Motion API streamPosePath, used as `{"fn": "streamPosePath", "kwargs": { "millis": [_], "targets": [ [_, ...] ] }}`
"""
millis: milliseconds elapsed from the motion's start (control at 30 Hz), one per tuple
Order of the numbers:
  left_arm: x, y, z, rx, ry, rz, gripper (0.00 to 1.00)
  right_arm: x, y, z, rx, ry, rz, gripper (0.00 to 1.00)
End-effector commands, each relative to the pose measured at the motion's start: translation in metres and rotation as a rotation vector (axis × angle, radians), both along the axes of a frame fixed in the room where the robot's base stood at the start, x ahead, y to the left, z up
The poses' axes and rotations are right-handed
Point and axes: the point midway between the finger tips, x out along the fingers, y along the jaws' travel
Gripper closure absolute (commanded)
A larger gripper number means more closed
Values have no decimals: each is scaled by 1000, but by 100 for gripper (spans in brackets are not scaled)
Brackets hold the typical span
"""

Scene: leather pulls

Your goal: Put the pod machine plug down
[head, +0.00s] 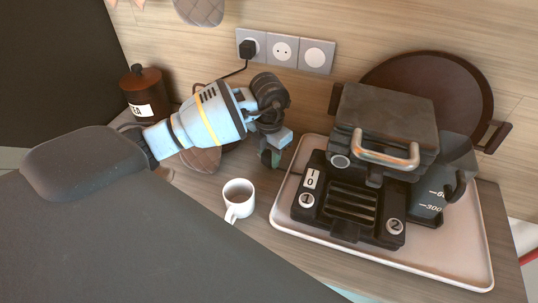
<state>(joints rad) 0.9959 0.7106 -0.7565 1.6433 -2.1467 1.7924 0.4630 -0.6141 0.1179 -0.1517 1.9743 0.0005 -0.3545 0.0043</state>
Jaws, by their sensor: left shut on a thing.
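My left gripper (270,156) reaches in from the left, pointing down just above the counter, left of the tray. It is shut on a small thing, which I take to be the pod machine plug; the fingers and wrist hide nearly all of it. The dark machine (350,205) with buttons marked 1 and 2 and a metal handle stands on the pale tray (455,277). A black plug (247,49) sits in the left wall socket, its cord running down behind my left arm. I cannot tell which appliance that cord serves. My right gripper is not in view.
A white cup (238,197) stands on the counter just below my gripper. A brown jar (146,94) is at the back left. A grey jug (431,190) and a round dark board (440,85) are at the right. Some counter (265,178) is bare between cup and tray.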

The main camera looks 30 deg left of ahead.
Motion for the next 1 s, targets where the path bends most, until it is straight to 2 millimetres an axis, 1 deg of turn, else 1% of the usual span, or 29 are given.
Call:
{"fn": "streamPosePath", "kwargs": {
  "millis": [33,267,700,833,867,1000],
  "targets": [
    [0,0,-4,-1,0,0,91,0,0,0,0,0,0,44],
    [0,0,-4,1,-2,0,91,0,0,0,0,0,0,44],
    [0,0,-16,1,-1,1,91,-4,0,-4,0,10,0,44],
    [0,0,-16,1,-2,1,91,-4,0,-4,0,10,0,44],
    [0,0,-16,1,-2,1,66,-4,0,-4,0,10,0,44],
    [0,0,-16,1,-2,1,48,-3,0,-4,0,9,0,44]
  ]
}}
